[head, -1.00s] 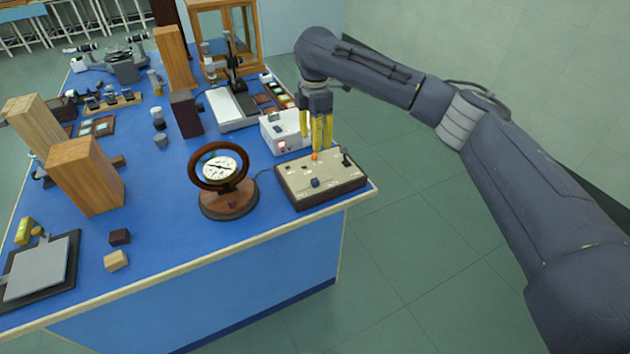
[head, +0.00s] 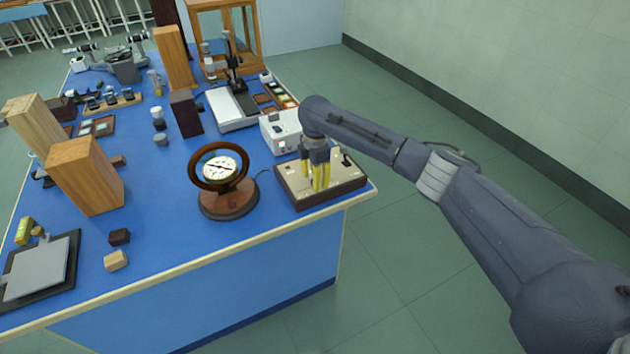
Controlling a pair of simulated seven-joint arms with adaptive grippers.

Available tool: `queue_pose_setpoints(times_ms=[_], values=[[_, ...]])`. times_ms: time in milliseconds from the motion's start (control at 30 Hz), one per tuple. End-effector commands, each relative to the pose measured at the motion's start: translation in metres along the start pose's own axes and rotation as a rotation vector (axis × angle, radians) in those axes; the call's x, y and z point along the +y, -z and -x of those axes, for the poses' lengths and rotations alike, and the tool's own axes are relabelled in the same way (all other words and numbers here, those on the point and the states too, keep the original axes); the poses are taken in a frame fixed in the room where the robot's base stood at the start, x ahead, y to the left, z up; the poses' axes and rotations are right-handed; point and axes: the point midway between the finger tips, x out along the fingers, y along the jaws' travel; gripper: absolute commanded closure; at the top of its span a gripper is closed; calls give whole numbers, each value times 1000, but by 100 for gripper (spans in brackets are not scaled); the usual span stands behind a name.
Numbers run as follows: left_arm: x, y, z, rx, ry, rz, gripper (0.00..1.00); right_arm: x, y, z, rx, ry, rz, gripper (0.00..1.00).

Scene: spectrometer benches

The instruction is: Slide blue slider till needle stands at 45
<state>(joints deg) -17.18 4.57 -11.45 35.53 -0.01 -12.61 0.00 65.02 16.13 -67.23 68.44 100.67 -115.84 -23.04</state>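The control box (head: 350,184) is a low brown box with a cream top at the right front corner of the blue bench. My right gripper (head: 321,188) points down, its yellow fingers low over the middle of this top. The fingers cover the place of the blue slider and the orange knob, so both are hidden. Whether the fingers hold the slider is not clear. The dial gauge (head: 221,168), a white face in a dark ring on a round wooden base, stands left of the box. Its needle is dark, but the scale is too small to read. My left gripper is not in view.
A black lever (head: 347,160) stands at the box's back right. A white instrument (head: 280,133) sits behind the box. Wooden blocks (head: 88,175) stand at the left. A grey plate (head: 38,268) lies at the front left.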

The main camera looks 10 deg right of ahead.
Motion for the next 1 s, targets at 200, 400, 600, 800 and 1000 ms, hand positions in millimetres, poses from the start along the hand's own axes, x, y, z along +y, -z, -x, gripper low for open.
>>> queue_pose_setpoints(times_ms=[200, 400, 600, 800, 1000], values=[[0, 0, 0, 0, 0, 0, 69, 0, 1, -11, 1, 0, 2, 58], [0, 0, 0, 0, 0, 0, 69, 0, 1, -12, 1, 0, 1, 58], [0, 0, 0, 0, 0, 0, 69, 0, 1, -12, 0, 0, 1, 63], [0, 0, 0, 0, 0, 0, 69, 0, 0, -12, 0, 0, 1, 86], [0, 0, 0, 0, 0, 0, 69, 0, 0, -12, 0, 0, 1, 100]])
